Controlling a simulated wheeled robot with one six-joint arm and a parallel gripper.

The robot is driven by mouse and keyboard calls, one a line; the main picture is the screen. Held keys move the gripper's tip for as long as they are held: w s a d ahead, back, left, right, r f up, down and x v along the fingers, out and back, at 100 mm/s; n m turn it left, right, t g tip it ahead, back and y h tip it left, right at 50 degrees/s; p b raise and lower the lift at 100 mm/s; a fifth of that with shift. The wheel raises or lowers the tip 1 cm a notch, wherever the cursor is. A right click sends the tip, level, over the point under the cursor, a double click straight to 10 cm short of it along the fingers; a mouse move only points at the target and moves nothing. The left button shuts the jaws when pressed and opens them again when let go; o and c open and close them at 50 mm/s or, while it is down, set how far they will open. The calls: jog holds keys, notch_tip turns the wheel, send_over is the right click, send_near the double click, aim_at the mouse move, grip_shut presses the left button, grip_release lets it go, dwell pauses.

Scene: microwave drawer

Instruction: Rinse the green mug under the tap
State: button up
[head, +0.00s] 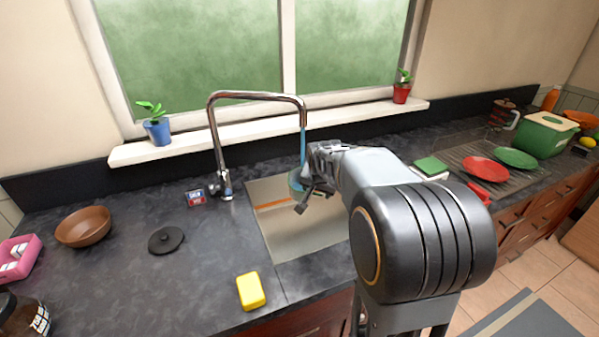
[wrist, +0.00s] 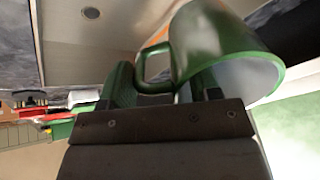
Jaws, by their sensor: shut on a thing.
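The green mug (wrist: 212,40) is large in the wrist view, with its pale inside and its handle showing. My gripper (wrist: 158,85) is shut on the mug at the handle side. In the head view my gripper (head: 312,188) is over the sink (head: 290,235), and only a little of the mug (head: 294,181) shows beside it. The chrome tap (head: 256,96) arches over the sink. A blue stream of water (head: 303,146) comes down from its spout to the mug. My arm hides much of the mug, so its exact tilt is unclear.
A dark lid (head: 166,240) and a brown bowl (head: 84,227) are at left. Red (head: 485,169) and green (head: 516,158) plates lie on the drainer at right. Potted plants stand on the sill (head: 240,127).

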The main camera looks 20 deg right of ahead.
jog(key=shift+s+a+r+p, duration=0.15)
jog(key=shift+s+a+r, duration=0.1)
jog(key=shift+s+r, duration=0.35)
jog(key=shift+s+a+r+p, duration=0.15)
jog(key=shift+s+a+r, duration=0.05)
jog(key=shift+s+r, duration=0.45)
jog(key=shift+s+a+r+p, duration=0.15)
jog(key=shift+s+a+r, duration=0.1)
jog(key=shift+s+r, duration=0.35)
jog(key=shift+s+f, duration=0.1)
jog(key=shift+f, duration=0.05)
